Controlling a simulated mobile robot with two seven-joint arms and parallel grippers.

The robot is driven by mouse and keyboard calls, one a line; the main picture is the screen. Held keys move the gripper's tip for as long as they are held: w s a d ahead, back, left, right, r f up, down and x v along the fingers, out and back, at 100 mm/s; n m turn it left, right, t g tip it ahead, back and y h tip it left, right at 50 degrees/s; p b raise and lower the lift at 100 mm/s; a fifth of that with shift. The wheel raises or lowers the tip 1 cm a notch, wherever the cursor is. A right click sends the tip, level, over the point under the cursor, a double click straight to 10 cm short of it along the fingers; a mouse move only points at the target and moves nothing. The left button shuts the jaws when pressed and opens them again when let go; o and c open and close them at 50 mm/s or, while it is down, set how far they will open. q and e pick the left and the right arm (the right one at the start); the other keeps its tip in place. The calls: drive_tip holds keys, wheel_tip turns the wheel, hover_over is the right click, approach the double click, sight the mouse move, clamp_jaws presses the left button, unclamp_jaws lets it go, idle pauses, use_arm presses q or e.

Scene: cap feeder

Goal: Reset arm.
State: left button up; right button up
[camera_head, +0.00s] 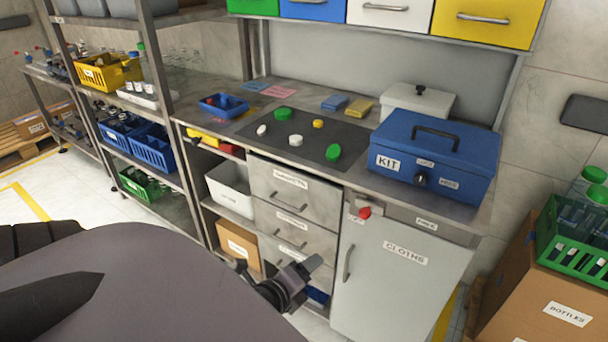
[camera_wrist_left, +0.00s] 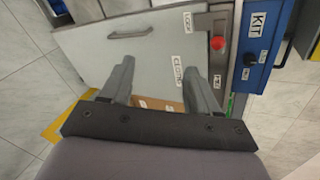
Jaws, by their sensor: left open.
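My left gripper (camera_head: 300,275) is in front of the workbench's lower part, near the drawers and the cloths cabinet. In the left wrist view its two grey fingers (camera_wrist_left: 165,82) are spread apart with nothing between them. The grey cabinet door labelled CLOTHS (camera_head: 400,275) is beyond the fingers and looks shut. It also shows in the left wrist view (camera_wrist_left: 150,50). My right gripper is in neither view.
The bench carries a dark mat (camera_head: 345,133) with several green, white and yellow caps. A blue KIT box (camera_head: 435,150) stands at the bench's right. A shelf rack stands left.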

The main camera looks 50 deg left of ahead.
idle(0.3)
use_arm(q)
drive_tip(key=s+d+f+n+g+h, duration=0.1)
drive_tip(key=s+d+f+n+h, duration=0.1)
drive_tip(key=d+n, duration=0.4)
drive_tip(key=s+d+f+n+g+h, duration=0.1)
drive_tip(key=s+d+f+n+h, duration=0.2)
drive_tip(key=n, duration=0.8)
drive_tip(key=s+d+f+p, duration=0.1)
drive_tip(key=s+d+f, duration=0.1)
drive_tip(key=s+d, duration=0.1)
drive_tip(key=shift+s+d+n, duration=0.15)
drive_tip(key=shift+d+n, duration=0.15)
drive_tip(key=shift+d, duration=0.45)
